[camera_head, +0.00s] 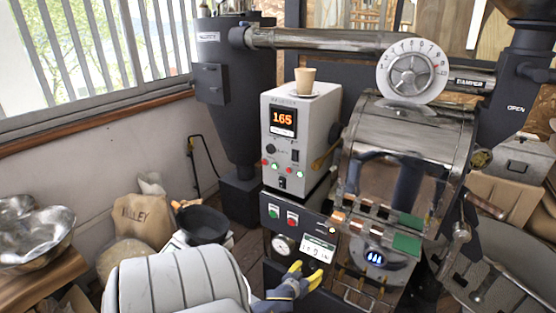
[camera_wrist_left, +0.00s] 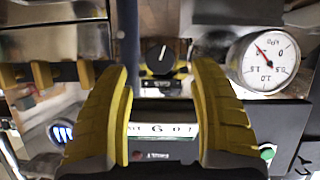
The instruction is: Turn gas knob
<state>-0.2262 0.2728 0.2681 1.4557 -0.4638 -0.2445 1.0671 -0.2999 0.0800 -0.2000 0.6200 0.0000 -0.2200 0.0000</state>
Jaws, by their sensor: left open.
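The gas knob (camera_wrist_left: 158,57) is a round black dial with a white pointer line, on the dark panel of the roaster. In the left wrist view it sits between and just beyond the yellow fingertips of my left gripper (camera_wrist_left: 161,75). The gripper is open, with a finger on each side of the knob; I cannot tell if either touches it. In the head view my left gripper (camera_head: 305,273) is at the lower panel, below a small display (camera_head: 318,248), and largely hides the knob. My right gripper is not in view.
A round pressure gauge (camera_wrist_left: 267,62) is close beside the knob. The grey control box (camera_head: 298,140) reads 165 and carries a paper cup (camera_head: 305,76). The roaster drum (camera_head: 405,130) stands to the right. A black pan (camera_head: 203,224) and a sack (camera_head: 140,218) are at left.

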